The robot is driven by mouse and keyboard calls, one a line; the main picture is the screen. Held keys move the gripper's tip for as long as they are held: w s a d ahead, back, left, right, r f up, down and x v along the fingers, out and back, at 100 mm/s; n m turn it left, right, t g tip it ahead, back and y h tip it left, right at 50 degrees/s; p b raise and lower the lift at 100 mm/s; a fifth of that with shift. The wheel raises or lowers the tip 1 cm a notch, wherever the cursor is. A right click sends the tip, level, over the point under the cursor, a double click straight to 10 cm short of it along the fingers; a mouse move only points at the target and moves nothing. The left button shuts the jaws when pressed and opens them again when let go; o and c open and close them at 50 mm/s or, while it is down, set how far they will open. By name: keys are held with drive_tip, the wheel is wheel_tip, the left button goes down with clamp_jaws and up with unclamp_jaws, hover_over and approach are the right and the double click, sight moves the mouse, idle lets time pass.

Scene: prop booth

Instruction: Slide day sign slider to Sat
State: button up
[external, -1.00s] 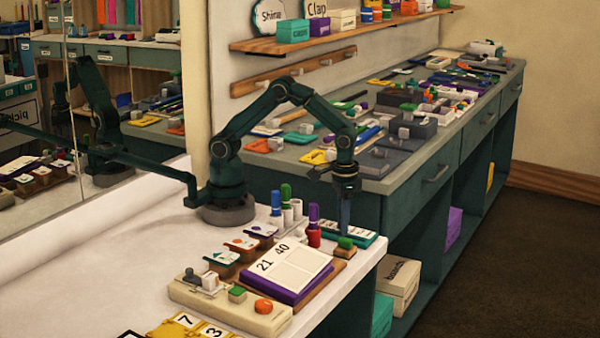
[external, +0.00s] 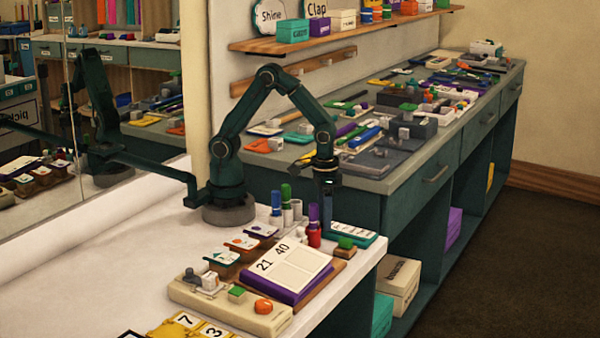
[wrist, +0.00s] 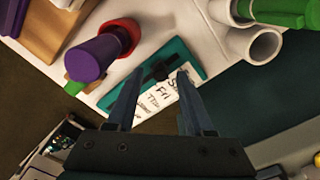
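The day sign is a teal frame (wrist: 203,73) with a white strip of day names in the wrist view; "Fri" and part of a word starting with S are readable. Its dark slider (wrist: 158,72) sits across the frame, just beyond my fingertips. In the external view the sign (external: 360,236) lies near the counter's right edge, and I cannot make out the slider there. My gripper (external: 327,222) points down at the sign's left end. In the wrist view my gripper (wrist: 158,88) is open, with its fingers apart over the strip and nothing between them.
A purple-topped red stamp (wrist: 95,60) stands close to the sign, with white cylinders (wrist: 248,42) on its other side. A green-topped wooden block (external: 345,245) and a purple calendar board (external: 290,270) are nearby. The counter drops off to the right.

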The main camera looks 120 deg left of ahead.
drive_tip(key=shift+r, duration=2.55)
drive_tip(key=shift+d, duration=0.1)
drive_tip(key=shift+w+d+r, duration=0.1)
drive_tip(key=shift+w+r, duration=0.05)
drive_tip(key=shift+r, duration=0.2)
drive_tip(key=s+d+r+m+t, duration=0.4)
drive_tip(key=s+d+r, duration=0.1)
drive_tip(key=r, duration=0.4)
drive_tip(key=s+d+f+m+t, duration=0.1)
drive_tip(key=s+d+m, duration=0.1)
drive_tip(key=s+m, duration=0.3)
drive_tip(key=shift+s+d+f+t, duration=0.3)
drive_tip(key=shift+s+d+f, duration=0.1)
drive_tip(key=shift+s, duration=0.7)
